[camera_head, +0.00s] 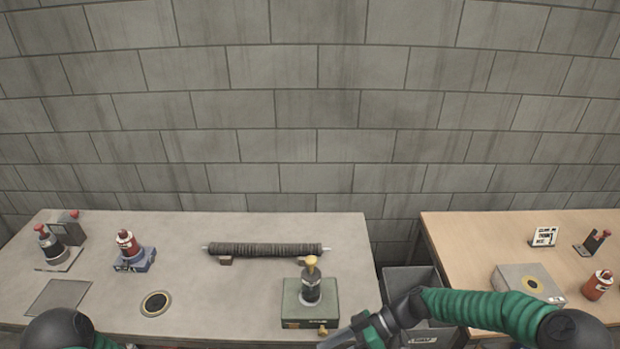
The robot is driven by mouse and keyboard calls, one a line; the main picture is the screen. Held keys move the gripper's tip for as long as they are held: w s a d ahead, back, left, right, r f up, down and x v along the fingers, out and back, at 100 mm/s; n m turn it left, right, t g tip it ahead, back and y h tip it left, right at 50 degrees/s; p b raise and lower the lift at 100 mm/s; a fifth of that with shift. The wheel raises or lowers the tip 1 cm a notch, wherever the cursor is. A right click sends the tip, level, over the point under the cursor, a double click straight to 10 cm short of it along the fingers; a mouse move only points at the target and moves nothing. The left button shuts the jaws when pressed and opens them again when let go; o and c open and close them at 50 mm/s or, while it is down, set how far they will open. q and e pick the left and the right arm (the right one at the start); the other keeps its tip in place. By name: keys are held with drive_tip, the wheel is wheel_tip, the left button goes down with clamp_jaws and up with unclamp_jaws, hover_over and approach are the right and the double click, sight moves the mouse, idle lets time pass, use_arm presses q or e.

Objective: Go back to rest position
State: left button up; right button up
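My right arm comes in from the lower right with a green ribbed sleeve. Its gripper (345,338) is at the bottom edge, in front of the grey table's front right corner, and is partly cut off, so its opening cannot be made out. Of my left arm only a dark rounded joint and a bit of green show at the bottom left; my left gripper is out of view. A dark ribbed mesh tube (265,249) lies level on small brown supports on the grey table (200,290), apart from my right gripper.
A green box (300,312) with a yellow-topped dark cylinder (311,282) stands near my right gripper. Red-topped devices (131,249) stand at the left. A dark bin (408,280) sits between the tables. The wooden table (470,240) holds a grey box (527,283) and a red bottle (597,286).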

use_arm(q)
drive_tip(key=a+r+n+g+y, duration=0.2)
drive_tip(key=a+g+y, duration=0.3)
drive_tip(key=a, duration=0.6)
use_arm(e)
drive_tip(key=s+d+f+m+t+h, duration=0.1)
drive_tip(key=s+d+f+m+h, duration=0.2)
drive_tip(key=s+d+m+h, duration=0.45)
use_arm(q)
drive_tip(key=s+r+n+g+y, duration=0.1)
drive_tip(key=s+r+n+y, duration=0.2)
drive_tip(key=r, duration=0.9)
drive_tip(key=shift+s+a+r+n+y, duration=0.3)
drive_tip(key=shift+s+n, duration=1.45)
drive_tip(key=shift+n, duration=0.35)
use_arm(e)
drive_tip(key=s+d+r+m+t+h, duration=0.3)
drive_tip(key=d+r+m+t+h, duration=0.1)
drive_tip(key=d+r+m, duration=0.3)
drive_tip(key=shift+d+r+t+h, duration=0.35)
drive_tip(key=shift+d+r+t, duration=0.1)
drive_tip(key=shift+r+t, duration=0.05)
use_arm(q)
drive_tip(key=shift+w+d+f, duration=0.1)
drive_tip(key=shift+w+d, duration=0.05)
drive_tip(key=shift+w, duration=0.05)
use_arm(e)
drive_tip(key=shift+w+f+m, duration=0.1)
drive_tip(key=shift+w+m, duration=0.05)
drive_tip(key=shift+m, duration=0.1)
